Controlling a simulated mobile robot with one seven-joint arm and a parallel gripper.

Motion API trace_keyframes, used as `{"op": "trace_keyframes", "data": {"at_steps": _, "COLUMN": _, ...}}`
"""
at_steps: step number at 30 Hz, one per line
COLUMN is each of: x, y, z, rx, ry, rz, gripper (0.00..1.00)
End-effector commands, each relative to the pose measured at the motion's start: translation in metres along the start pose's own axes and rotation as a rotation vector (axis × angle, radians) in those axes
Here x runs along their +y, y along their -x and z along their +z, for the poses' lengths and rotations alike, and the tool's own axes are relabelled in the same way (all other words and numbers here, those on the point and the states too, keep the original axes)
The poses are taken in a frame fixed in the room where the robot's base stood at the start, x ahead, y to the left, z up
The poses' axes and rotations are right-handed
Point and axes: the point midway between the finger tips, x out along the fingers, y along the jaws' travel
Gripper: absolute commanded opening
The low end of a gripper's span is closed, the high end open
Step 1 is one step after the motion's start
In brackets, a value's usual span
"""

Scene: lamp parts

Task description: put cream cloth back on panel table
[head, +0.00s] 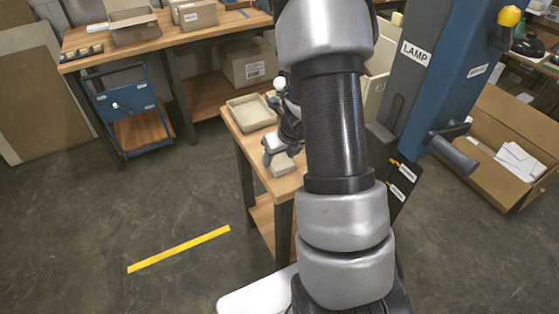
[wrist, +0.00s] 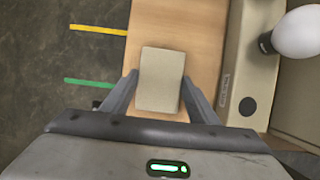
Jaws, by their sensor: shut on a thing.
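The cream cloth (wrist: 160,80) is a flat, folded-looking block between the two fingers of my gripper (wrist: 159,84) in the wrist view. The fingers press on its left and right sides. In the head view, the cloth (head: 281,166) shows at the front end of a small wooden table (head: 290,185), with my gripper (head: 277,153) just behind it. The wooden table top (wrist: 200,25) also lies under the cloth in the wrist view. Whether the cloth touches the table is hard to tell.
A shallow cream tray (head: 251,113) sits farther back on the table. A cream lamp housing (wrist: 238,60) and a white bulb (wrist: 298,33) are on the right in the wrist view. A blue LAMP column (head: 420,70) stands right.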

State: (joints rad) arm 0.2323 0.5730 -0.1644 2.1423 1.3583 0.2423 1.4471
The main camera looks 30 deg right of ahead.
Motion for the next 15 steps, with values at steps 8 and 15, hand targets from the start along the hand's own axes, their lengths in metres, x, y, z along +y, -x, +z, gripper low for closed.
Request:
{"op": "trace_keyframes", "data": {"at_steps": 8, "x": 0.0004, "y": -0.0003, "z": -0.0005, "rx": 0.001, "ry": 0.0, "rz": 0.001, "gripper": 0.59}}
{"op": "trace_keyframes", "data": {"at_steps": 15, "x": 0.0004, "y": 0.0, "z": -0.0005, "rx": 0.001, "ry": 0.0, "rz": 0.001, "gripper": 0.73}}
